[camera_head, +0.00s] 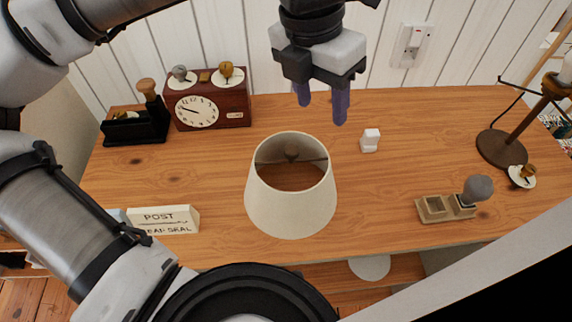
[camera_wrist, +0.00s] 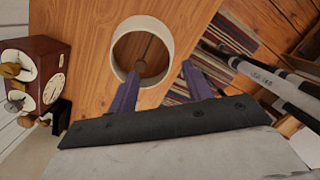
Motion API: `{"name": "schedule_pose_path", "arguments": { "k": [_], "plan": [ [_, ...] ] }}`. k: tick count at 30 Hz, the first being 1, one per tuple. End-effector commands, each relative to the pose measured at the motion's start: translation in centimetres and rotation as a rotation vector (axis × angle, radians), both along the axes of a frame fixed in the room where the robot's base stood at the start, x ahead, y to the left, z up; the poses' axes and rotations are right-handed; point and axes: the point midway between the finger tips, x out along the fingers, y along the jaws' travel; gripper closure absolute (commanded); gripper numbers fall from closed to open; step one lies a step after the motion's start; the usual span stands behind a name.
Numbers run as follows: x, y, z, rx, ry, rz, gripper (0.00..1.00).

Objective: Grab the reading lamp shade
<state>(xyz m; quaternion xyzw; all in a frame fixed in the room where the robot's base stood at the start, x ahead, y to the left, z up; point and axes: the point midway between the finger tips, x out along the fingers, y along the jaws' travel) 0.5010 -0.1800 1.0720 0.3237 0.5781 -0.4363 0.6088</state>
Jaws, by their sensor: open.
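The reading lamp shade (camera_head: 290,205) is a cream, open-topped cone standing on the wooden table, near the middle of the head view. A bar and a small round fitting show inside it. In the wrist view the shade (camera_wrist: 121,53) appears as a pale ring just beyond the fingertips. My gripper (camera_head: 321,108) is open and empty, with its two purple fingers pointing down. In the head view it is above and behind the shade, apart from it.
A clock box (camera_head: 207,105) and a black holder (camera_head: 135,126) stand at the back left. A small white block (camera_head: 370,140) is right of the shade. A stamp tray (camera_head: 436,208) and a dark lamp base (camera_head: 500,149) are at right. A POST sign (camera_head: 165,219) is front left.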

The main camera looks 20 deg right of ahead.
Motion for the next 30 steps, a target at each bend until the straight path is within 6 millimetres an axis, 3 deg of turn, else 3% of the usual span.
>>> {"name": "schedule_pose_path", "arguments": {
  "k": [6,18,26,30],
  "plan": [
    [2.0,2.1,-2.0,0.161,-0.043,0.079,0.5],
    [1.9,2.2,-9.0,0.161,-0.041,0.077,0.5],
    [1.9,2.5,-10.8,0.161,-0.04,0.077,0.5],
    [1.9,3.0,-12.9,0.16,-0.038,0.077,0.5]
  ]
}}
